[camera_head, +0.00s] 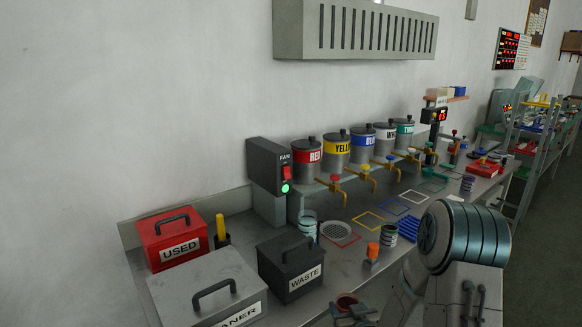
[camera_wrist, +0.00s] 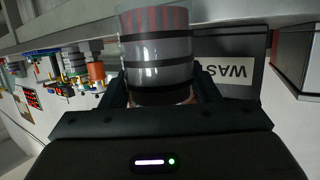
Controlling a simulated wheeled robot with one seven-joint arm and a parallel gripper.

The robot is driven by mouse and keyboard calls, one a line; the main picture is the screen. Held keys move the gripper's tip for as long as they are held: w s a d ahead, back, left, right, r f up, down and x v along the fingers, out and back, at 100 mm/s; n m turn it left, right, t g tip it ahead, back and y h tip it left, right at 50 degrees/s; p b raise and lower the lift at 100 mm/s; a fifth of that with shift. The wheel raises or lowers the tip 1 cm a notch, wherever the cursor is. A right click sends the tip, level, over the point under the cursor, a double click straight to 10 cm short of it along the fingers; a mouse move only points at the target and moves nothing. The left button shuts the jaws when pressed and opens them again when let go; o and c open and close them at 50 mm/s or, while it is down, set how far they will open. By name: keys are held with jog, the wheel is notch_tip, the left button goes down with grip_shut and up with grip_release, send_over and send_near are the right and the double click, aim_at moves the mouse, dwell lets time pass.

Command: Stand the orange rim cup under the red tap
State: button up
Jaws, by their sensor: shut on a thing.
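My gripper (camera_head: 352,314) is low at the front of the bench, right of the waste box. It is shut on a cup (camera_head: 346,301) with an orange-red rim. In the wrist view the cup (camera_wrist: 158,52) is clear grey with dark bands, between the two fingers; its far end shows reddish stripes. The red tap (camera_head: 335,181) has a red knob and sits below the can labelled RED (camera_head: 307,156). The held cup is apart from that spot, nearer the bench front.
The dark waste box (camera_head: 291,266) stands left of my gripper. A fan switch box (camera_head: 270,166) rises behind.

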aim_at(345, 307)
jog(key=shift+w+d+f+m+h, duration=0.1)
jog(key=shift+w+f+m+h, duration=0.4)
jog(key=shift+f+h, duration=0.2)
jog(key=shift+w+d+f+m+h, duration=0.1)
jog(key=shift+w+f+m+h, duration=0.35)
jog(key=shift+f+h, duration=0.2)
